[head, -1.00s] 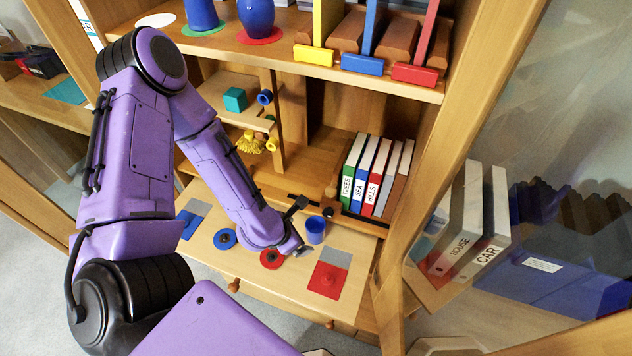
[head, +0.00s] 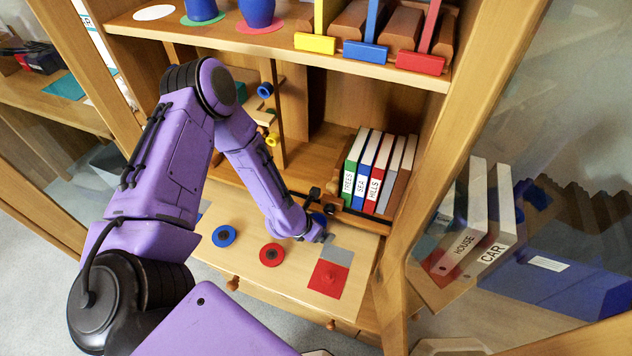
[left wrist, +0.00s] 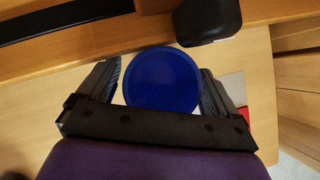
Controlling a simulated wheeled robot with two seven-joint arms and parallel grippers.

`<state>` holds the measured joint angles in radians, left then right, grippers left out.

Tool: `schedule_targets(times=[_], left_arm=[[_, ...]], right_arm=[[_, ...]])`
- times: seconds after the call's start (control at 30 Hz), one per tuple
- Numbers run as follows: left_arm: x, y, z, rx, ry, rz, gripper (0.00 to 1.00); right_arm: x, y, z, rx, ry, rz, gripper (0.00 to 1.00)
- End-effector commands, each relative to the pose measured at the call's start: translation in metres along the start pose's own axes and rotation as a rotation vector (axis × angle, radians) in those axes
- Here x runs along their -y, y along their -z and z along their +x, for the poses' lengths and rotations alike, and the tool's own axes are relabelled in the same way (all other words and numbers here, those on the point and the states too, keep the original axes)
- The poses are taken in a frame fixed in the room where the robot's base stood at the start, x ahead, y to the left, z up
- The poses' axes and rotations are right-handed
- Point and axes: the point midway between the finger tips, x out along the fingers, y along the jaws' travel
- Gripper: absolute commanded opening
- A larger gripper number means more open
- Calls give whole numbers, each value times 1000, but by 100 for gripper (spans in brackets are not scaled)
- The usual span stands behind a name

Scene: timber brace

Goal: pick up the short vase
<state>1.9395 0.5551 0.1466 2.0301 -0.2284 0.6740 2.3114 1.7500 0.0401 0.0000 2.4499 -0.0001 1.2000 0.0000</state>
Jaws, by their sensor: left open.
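A short blue vase (head: 319,218) stands on the fold-down desk board (head: 240,279), mostly hidden behind my left gripper (head: 325,228) in the head view. In the left wrist view the vase (left wrist: 161,79) shows as a round blue shape from above. The fingers of my left gripper (left wrist: 161,88) are open, one on either side of it. I cannot tell if they touch it. My right gripper is not in view.
Blue disc (head: 224,236), red disc (head: 271,254) and red-grey mat (head: 328,278) lie on the desk. Upright books (head: 362,172) stand just behind. Two blue vases, one on a green mat (head: 204,18), one on a pink-red mat (head: 261,26), stand on the upper shelf.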

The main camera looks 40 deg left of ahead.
Motion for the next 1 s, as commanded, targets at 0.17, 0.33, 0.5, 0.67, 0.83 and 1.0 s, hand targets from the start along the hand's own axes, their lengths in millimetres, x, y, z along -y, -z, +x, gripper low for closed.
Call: schedule_targets(times=[0.17, 0.33, 0.5, 0.67, 0.83, 1.0], left_arm=[[0, 0, 0, 0, 0, 0, 51], [0, 0, 0, 1, 0, 0, 31], [0, -1, -2, 1, 0, -1, 31], [2, 1, -9, -2, 1, -2, 31], [15, 29, -26, -4, 2, -3, 31], [32, 63, -46, -5, 2, -3, 31]], right_arm=[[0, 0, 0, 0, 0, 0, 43], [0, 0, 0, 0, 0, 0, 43], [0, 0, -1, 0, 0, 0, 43], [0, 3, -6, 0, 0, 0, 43], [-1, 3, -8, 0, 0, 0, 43], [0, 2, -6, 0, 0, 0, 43]])
